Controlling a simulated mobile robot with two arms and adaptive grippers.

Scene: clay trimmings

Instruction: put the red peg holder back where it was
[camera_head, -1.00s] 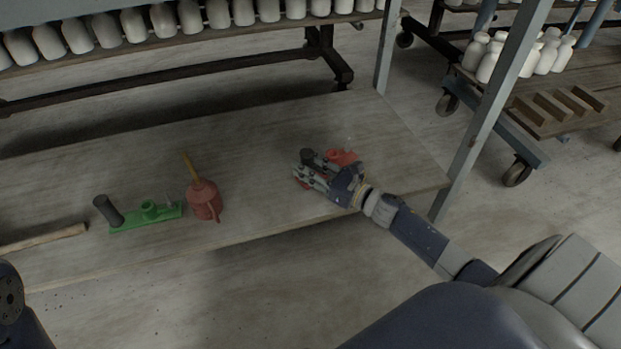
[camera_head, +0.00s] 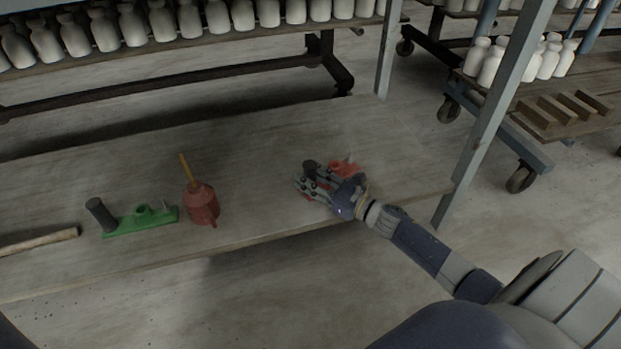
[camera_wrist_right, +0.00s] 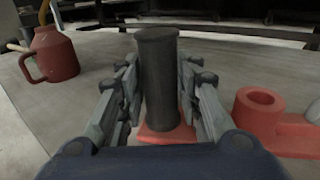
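The red peg holder (camera_head: 346,168) is near the right end of the low wooden shelf board. It has a dark grey upright cylinder, a red ring socket and a small pale peg. My right gripper (camera_head: 318,180) is at its dark cylinder. In the right wrist view the dark cylinder (camera_wrist_right: 159,85) stands between the two fingers, which press close on both its sides, so the gripper looks shut on it. The red base (camera_wrist_right: 165,137) shows below, and the red ring (camera_wrist_right: 262,105) is to the right. The holder looks at board level; exact contact is hidden. My left gripper is not in view.
A red can with a yellow handle (camera_head: 202,204), a green peg holder (camera_head: 140,222) and a wooden stick (camera_head: 40,240) are on the board to the left. A metal post (camera_head: 490,115) stands at the right. The board (camera_head: 255,175) between can and gripper is bare.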

